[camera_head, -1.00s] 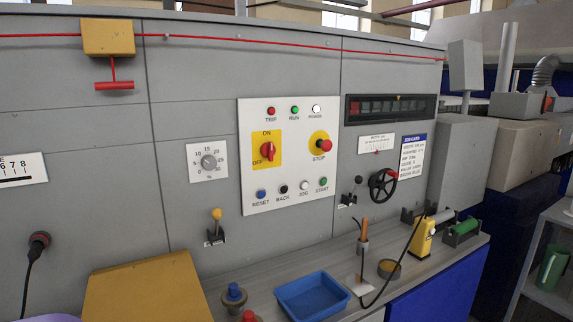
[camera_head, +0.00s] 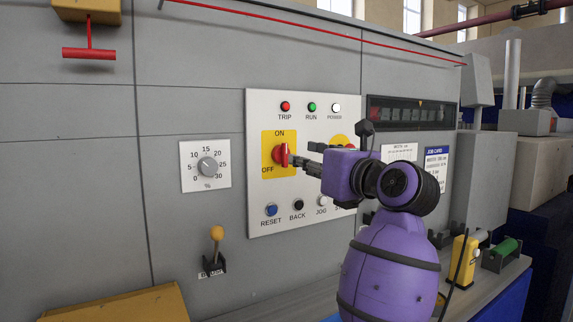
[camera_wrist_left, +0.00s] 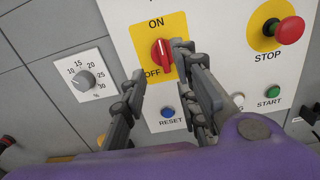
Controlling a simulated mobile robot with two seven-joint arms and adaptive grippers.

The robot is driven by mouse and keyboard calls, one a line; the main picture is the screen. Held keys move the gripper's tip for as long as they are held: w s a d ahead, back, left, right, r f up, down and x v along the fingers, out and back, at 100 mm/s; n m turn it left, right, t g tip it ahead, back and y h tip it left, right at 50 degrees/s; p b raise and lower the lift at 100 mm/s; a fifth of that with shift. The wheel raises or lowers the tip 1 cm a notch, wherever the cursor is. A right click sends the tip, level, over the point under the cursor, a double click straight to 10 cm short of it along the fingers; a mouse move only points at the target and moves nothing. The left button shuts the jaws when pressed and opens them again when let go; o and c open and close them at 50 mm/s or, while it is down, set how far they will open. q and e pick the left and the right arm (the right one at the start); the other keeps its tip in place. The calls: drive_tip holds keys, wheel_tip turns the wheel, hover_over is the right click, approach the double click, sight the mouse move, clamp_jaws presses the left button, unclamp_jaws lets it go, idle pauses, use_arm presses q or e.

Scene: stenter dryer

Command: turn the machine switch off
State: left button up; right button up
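The red rotary machine switch (camera_head: 282,155) sits on a yellow plate on the white control panel, with ON printed above it and OFF at its lower left. Its handle looks roughly upright, toward ON; it also shows in the left wrist view (camera_wrist_left: 163,53). My left gripper (camera_head: 304,158) is at the panel just right of the switch in the head view. In the left wrist view its fingers are spread, one to the left of the switch and one at its right edge. Contact cannot be told. My right gripper is not in view.
A red STOP button (camera_wrist_left: 290,30) is right of the switch, partly hidden by my gripper in the head view. RESET (camera_head: 271,210) and BACK (camera_head: 298,205) buttons lie below. A grey dial (camera_head: 207,166) and a yellow-knobbed lever (camera_head: 216,234) are to the left.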

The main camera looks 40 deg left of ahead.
sight(286, 154)
use_arm(q)
drive_tip(key=shift+h, duration=0.3)
drive_tip(key=x, duration=0.7)
drive_tip(key=shift+w+a+r+p, duration=0.25)
drive_tip(key=shift+w+p, duration=0.05)
drive_tip(key=shift+w, duration=0.05)
drive_tip(key=shift+c, duration=0.4)
clamp_jaws()
